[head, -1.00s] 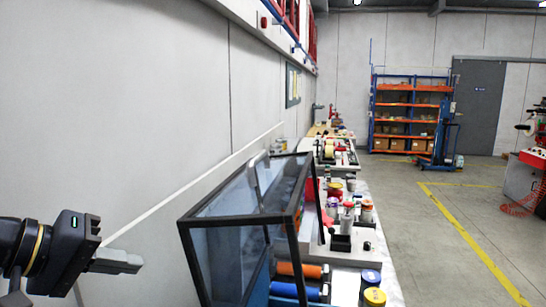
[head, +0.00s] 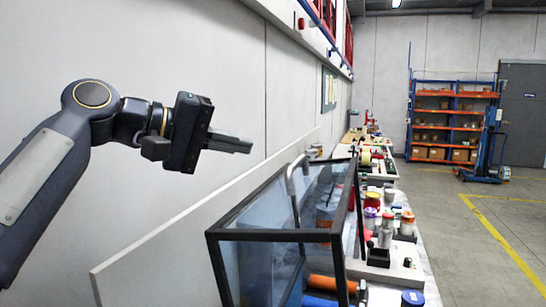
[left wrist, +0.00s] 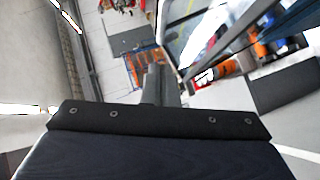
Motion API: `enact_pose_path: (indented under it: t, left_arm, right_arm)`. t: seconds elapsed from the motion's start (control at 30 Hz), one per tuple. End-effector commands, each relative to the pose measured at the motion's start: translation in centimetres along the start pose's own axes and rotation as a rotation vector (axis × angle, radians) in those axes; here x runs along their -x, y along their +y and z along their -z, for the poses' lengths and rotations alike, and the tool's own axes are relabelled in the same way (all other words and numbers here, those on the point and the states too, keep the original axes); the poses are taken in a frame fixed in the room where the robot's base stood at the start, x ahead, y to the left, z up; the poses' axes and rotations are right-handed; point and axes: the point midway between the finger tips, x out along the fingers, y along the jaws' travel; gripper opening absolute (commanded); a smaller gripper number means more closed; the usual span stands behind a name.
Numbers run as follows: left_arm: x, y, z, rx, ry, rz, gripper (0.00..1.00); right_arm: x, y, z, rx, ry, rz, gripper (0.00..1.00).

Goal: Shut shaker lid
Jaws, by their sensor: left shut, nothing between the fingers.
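A clear hood (head: 262,266) with a black frame and a grey curved handle (head: 292,190) stands at the lower middle of the head view. I take it for the shaker lid. It looks raised above an orange roller (head: 330,284), but its exact angle is hard to tell. My left gripper (head: 250,146) is shut and empty, in the air up and left of the hood, apart from it. In the left wrist view its fingers (left wrist: 156,85) are together, with dark frame bars (left wrist: 250,30) to their right. My right gripper is not in view.
A long bench (head: 428,262) runs away along the wall, with jars and bottles (head: 388,222) beside the hood. A pale panel (head: 150,262) stands between the wall and the hood. Shelves (head: 440,125) stand far back. The floor at right is open.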

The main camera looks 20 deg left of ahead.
Motion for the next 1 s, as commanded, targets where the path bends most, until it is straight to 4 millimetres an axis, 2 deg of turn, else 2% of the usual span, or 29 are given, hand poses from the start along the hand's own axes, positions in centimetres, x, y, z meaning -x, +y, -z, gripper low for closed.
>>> enact_pose_path:
  t: [0.13,0.33,0.5,1.0]
  left_arm:
    - [-3.1,0.1,-0.1,0.0,-0.004,0.002,0.0]
    - [-5.0,0.1,-2.1,-0.002,-0.002,0.0,0.0]
    - [-5.7,0.0,-2.8,-0.001,0.001,0.0,0.0]
    - [-5.9,0.1,-3.0,-0.002,0.001,0.001,0.0]
  right_arm:
    - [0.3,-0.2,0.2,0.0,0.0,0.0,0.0]
    - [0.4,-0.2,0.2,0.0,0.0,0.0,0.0]
    - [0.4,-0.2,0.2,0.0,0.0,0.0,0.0]
    - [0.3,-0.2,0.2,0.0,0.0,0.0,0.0]
